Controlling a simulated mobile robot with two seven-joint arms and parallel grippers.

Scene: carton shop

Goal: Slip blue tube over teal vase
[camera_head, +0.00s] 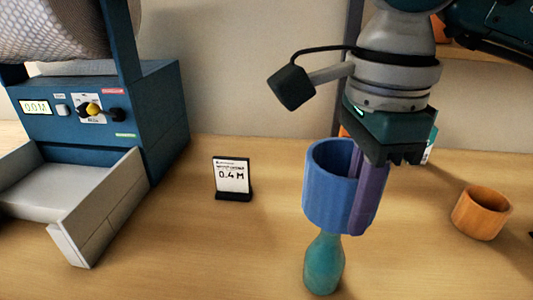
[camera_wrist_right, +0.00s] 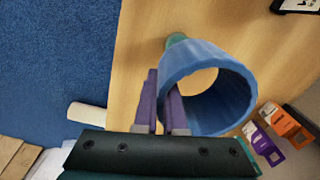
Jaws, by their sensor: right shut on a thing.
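The blue tube (camera_head: 328,195) is a short, wide, open ring, held in the air with its opening facing up. My right gripper (camera_head: 366,198) is shut on its right-hand wall with purple fingers. The wrist view also shows the blue tube (camera_wrist_right: 215,85), with bare wood visible through its opening. The teal vase (camera_head: 323,266) stands upright on the table below the tube, its upper end meeting the tube's lower edge in the picture. In the wrist view the vase (camera_wrist_right: 177,40) peeks out past the tube's far rim, outside the opening. My left gripper is not in view.
An orange ring-shaped cup (camera_head: 480,213) stands on the table (camera_head: 190,255) at the right. A small sign (camera_head: 232,177) reading 0.4 M stands left of the tube. A blue machine (camera_head: 150,110) with a grey tray fills the left. The table between is clear.

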